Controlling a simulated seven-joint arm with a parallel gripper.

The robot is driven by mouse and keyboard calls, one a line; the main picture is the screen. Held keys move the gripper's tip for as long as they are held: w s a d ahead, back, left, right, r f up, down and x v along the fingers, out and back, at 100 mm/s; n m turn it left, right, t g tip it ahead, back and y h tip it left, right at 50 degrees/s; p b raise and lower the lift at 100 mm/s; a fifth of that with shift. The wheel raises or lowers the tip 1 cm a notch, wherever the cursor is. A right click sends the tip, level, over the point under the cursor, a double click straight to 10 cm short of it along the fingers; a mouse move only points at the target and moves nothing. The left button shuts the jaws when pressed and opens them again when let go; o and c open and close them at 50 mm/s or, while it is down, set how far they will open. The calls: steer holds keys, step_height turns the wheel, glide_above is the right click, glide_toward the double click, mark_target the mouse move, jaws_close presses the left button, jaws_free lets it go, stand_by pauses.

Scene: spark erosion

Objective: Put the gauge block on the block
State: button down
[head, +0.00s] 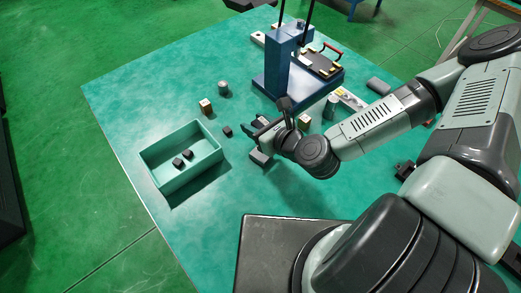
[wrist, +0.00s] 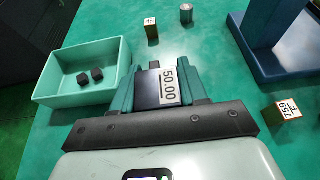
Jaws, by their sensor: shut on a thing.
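My gripper (wrist: 157,82) is shut on the gauge block (wrist: 150,90), a dark block with a white label reading 50.00, held between the two fingers. In the head view my gripper (head: 259,139) is over the middle of the green table, and the held block is hard to make out there. A small brass-coloured block (head: 205,106) with a pale label stands ahead to the left; it also shows in the wrist view (wrist: 151,32). Another brass-coloured block (head: 304,121) stands to the right of my gripper, labelled in the wrist view (wrist: 289,110). I cannot tell which is the task's block.
A teal open tray (head: 205,168) with dark cubes (head: 178,163) inside stands to the left. A small black cube (head: 227,131) lies near my gripper. A grey cylinder (head: 223,88) stands beyond. A blue press-like stand (head: 278,72) rises behind. The table's front left is clear.

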steer(key=shift+s+f, duration=0.15)
steer(key=shift+s, duration=0.2)
step_height(320, 180, down, 7)
steer(key=shift+f, duration=0.15)
steer(key=shift+f, duration=0.1)
steer(key=c, duration=0.6)
jaws_free()
steer(key=shift+s+d, duration=0.1)
steer(key=shift+d, duration=0.1)
steer(key=v, duration=0.7)
steer(key=shift+s+d, duration=0.1)
steer(key=shift+s, duration=0.05)
